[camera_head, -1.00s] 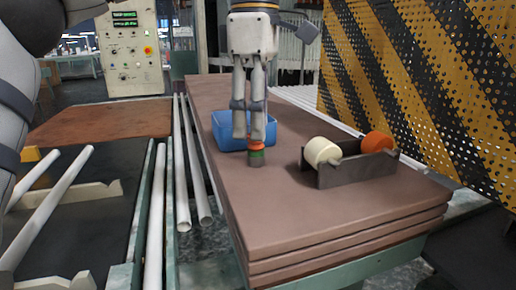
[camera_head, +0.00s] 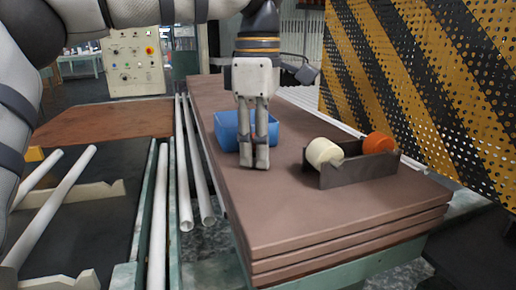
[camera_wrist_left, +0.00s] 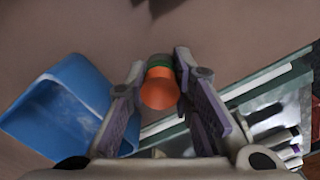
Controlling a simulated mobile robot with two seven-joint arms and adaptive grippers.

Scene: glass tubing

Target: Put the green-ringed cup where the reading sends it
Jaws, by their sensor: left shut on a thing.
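My left gripper (camera_head: 254,163) is over the brown board stack (camera_head: 300,223), in front of the blue bin. In the left wrist view, my left gripper (camera_wrist_left: 160,70) is shut on the green-ringed cup (camera_wrist_left: 160,93). An orange part of the cup faces that camera, and its green ring shows beyond, between the fingertips. In the head view the cup is hidden by the fingers. I cannot tell whether it touches the board. The display on the control cabinet (camera_head: 133,63) is hidden behind my arm, so no reading shows. My right gripper is not in view.
The blue bin (camera_head: 228,130) stands just behind the gripper; it also shows in the left wrist view (camera_wrist_left: 60,110). The board front is clear. White tubes (camera_head: 186,190) lie left.

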